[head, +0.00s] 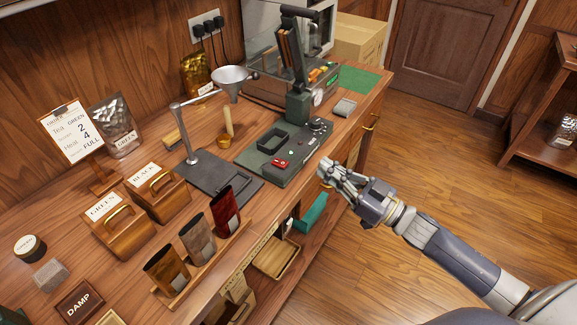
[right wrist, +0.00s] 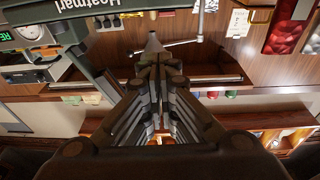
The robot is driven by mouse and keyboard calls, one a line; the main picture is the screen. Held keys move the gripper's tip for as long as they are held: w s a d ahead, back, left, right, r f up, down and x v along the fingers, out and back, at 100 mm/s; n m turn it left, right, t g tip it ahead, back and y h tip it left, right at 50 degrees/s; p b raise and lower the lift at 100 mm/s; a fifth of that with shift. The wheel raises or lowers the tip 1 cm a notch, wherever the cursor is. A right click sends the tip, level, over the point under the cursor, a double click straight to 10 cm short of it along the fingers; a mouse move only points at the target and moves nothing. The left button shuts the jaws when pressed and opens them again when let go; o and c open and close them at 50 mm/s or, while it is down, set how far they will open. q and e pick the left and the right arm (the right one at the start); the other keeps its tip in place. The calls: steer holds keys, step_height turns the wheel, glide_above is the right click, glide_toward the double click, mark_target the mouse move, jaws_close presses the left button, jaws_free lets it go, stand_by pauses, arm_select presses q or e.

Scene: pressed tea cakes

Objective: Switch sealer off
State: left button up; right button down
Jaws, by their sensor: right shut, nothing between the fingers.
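A dark green bench machine, which I take for the sealer (head: 258,158), lies on the wooden counter, with a red rocker switch (head: 281,163) and a black dial (head: 318,126) on its top. I cannot tell which way the switch is set. My right gripper (head: 324,171) is shut and empty, just off the counter's front edge, to the right of the switch and apart from it. In the right wrist view its fingers (right wrist: 155,75) are together. A green machine part with a round gauge (right wrist: 31,31) shows at upper left there. My left gripper is not in view.
A funnel stand (head: 190,150), wooden boxes (head: 123,231) and a rack of foil pouches (head: 200,262) fill the counter to the left. An open shelf with a wooden tray (head: 278,258) lies below.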

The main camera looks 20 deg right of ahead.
steer(key=shift+s+a+r+y, duration=0.2)
steer(key=shift+a+r+y, duration=0.15)
steer(key=shift+r, duration=0.25)
steer(key=shift+a, duration=0.1)
step_height(320, 180, up, 2)
steer(key=p, duration=0.3)
glide_above(292, 170)
steer(key=shift+w+a+r, duration=0.1)
steer(key=shift+w+a, duration=0.05)
step_height(292, 170, down, 3)
steer(key=shift+r, duration=0.15)
steer(key=shift+f, duration=0.8)
